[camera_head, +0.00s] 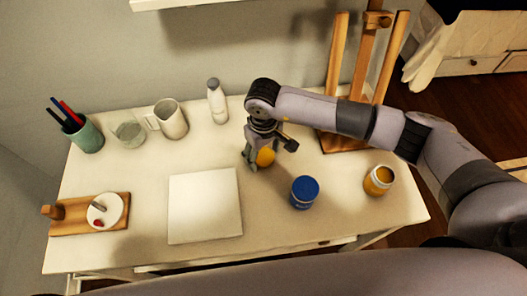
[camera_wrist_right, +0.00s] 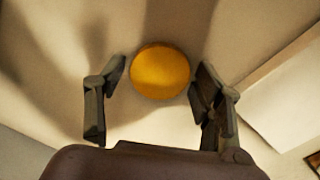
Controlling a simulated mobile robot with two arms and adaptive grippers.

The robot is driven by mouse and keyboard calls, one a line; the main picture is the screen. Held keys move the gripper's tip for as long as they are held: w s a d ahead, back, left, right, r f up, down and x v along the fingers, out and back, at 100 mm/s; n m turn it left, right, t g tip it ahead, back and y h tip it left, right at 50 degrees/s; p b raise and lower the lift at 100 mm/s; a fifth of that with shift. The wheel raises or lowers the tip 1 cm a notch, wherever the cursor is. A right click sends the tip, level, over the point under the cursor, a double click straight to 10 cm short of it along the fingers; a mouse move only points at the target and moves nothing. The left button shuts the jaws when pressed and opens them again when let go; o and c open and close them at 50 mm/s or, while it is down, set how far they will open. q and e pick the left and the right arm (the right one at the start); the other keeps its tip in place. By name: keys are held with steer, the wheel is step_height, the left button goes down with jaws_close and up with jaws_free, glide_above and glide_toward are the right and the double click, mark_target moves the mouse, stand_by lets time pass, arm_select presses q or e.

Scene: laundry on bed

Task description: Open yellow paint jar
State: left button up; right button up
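The yellow paint jar (camera_head: 378,181) stands upright near the table's right end. Its top looks open, with orange-yellow paint showing inside a pale rim. A round yellow disc, which looks like its lid (camera_head: 265,157), is at my right gripper (camera_head: 253,163), left of the blue jar. In the right wrist view the lid (camera_wrist_right: 161,72) lies between the spread fingers of the right gripper (camera_wrist_right: 158,72). The right finger is close to its edge, and a small gap shows on the left. I cannot tell whether the lid rests on the table. My left gripper is out of view.
A blue jar (camera_head: 304,192) stands between the lid and the yellow jar. White paper (camera_head: 205,206) lies to the left. A white bottle (camera_head: 217,103), mug (camera_head: 170,119), glass (camera_head: 128,131) and pen cup (camera_head: 86,136) line the back. A wooden easel (camera_head: 338,70) stands behind right.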

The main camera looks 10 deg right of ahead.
mark_target(264, 157)
steer(key=shift+o, duration=0.6)
steer(key=shift+r, duration=0.4)
step_height(264, 157, up, 12)
steer(key=b, duration=0.2)
steer(key=shift+f, duration=0.25)
steer(key=shift+s, duration=0.1)
